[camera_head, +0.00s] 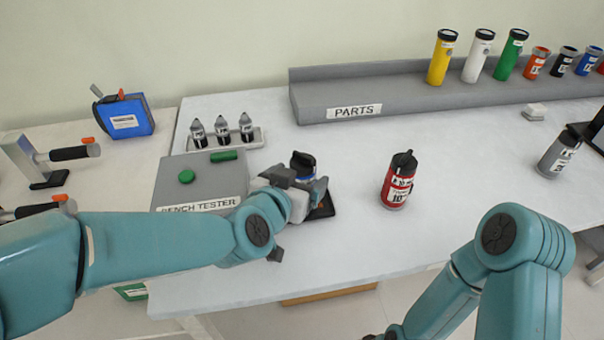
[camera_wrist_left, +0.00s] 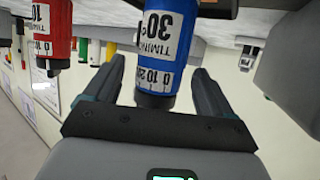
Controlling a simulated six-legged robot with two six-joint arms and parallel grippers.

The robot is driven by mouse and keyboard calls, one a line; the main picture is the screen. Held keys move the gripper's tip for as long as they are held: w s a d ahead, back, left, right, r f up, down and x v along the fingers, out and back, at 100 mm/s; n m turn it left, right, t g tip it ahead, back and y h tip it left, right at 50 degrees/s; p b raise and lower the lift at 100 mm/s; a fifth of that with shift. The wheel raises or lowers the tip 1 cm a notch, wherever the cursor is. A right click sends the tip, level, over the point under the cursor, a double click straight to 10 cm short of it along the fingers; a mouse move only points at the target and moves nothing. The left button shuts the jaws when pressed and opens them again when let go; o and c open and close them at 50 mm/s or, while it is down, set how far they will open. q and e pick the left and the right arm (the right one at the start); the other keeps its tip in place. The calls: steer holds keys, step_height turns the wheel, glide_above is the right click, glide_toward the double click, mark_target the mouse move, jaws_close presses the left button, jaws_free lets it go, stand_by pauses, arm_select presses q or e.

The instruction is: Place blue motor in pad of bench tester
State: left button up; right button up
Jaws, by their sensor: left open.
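The blue motor (camera_head: 303,165) has a dark cap and stands upright at the bench tester's right side, over or on the black pad (camera_head: 325,207). Its lower part is hidden behind my left gripper (camera_head: 298,186), so I cannot tell how it sits in the pad. In the left wrist view the blue motor (camera_wrist_left: 162,50), with a white label, is between the spread fingers of my left gripper (camera_wrist_left: 158,75), with a gap visible on each side. The bench tester (camera_head: 215,180) is a grey box with green buttons.
A red labelled cylinder (camera_head: 397,182) stands to the right, with clear table around it. Several dark bottles stand in a rack (camera_head: 257,138) behind the tester. The grey PARTS shelf (camera_head: 385,92) holds coloured cylinders at the back.

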arm_select(q)
steer(key=p+v, duration=0.2)
steer(key=v, duration=0.8)
